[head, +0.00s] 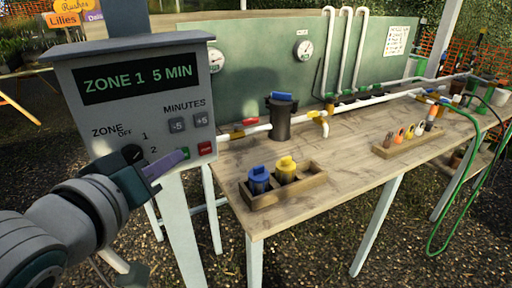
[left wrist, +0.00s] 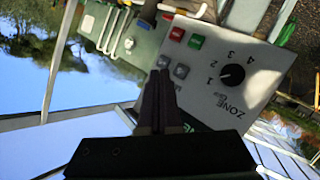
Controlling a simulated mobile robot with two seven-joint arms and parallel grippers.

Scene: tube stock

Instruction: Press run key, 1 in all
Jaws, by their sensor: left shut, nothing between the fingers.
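The grey control box (head: 135,98) stands at the left in the head view; its display (head: 137,80) reads "ZONE 1 5 MIN". A green key (head: 185,153) and a red key (head: 205,149) sit low on its face. The left wrist view also shows the green key (left wrist: 196,41) and the red key (left wrist: 177,33); their labels are too small to read surely. My left gripper (head: 182,157) is shut and empty, its tips in front of the panel by the green key in the head view. Whether it touches cannot be told. My right gripper is out of view.
Grey minutes keys (head: 178,125) sit above the coloured keys. The zone dial (left wrist: 232,75) is clear in the left wrist view. A wooden bench (head: 335,165) to the right bears pipes, a dark filter canister (head: 280,122) and a wooden tray (head: 300,190) with blue-topped and yellow-topped bottles.

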